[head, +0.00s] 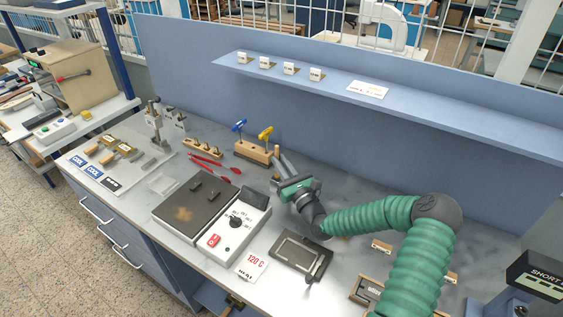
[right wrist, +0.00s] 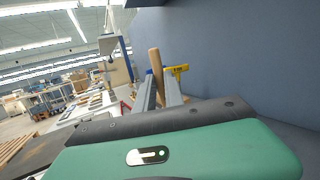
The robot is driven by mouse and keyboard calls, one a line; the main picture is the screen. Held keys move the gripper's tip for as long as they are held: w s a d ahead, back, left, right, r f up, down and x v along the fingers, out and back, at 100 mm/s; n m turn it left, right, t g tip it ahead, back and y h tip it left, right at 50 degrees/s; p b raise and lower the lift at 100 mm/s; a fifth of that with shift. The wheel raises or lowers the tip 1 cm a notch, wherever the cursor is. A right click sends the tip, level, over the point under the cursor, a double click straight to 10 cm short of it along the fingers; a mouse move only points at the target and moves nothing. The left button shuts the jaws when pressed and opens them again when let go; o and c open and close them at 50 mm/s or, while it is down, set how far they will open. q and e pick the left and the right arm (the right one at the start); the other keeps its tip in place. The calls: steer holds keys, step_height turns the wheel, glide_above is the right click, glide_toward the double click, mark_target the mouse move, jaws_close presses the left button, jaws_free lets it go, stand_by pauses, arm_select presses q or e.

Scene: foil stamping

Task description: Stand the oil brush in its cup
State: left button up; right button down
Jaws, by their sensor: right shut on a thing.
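My right gripper (head: 281,163) reaches over the back of the bench, with its fingers pointing away toward the blue back panel. In the right wrist view its two fingers (right wrist: 160,92) are shut on an upright wooden handle, which I take for the oil brush (right wrist: 155,60). Its lower end is hidden behind the fingers and the gripper body. I cannot make out the brush's cup in either view; the gripper may hide it. My left gripper is not in view.
A wooden block (head: 245,153) with a blue T-handle (head: 239,125) and a yellow T-handle (head: 266,134) stands close to the left of my gripper. Red pliers (head: 208,163) lie left of it. A hotplate (head: 187,206) and a dark tray (head: 300,254) are nearer. The shelf (head: 430,108) overhangs behind.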

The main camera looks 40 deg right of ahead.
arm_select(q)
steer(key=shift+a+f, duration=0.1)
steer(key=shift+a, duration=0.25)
arm_select(e)
steer(key=shift+a, duration=0.2)
steer(key=c, duration=1.8)
jaws_free()
steer(key=o, duration=0.5)
steer(key=shift+d+f, duration=0.15)
steer(key=shift+d, duration=0.15)
steer(key=shift+c, duration=0.2)
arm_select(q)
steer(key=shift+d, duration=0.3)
arm_select(e)
steer(key=shift+a, duration=0.1)
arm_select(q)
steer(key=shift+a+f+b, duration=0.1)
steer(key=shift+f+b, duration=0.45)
arm_select(e)
steer(key=v, duration=1.1)
steer(key=shift+s+f, duration=0.25)
steer(key=shift+s, duration=0.15)
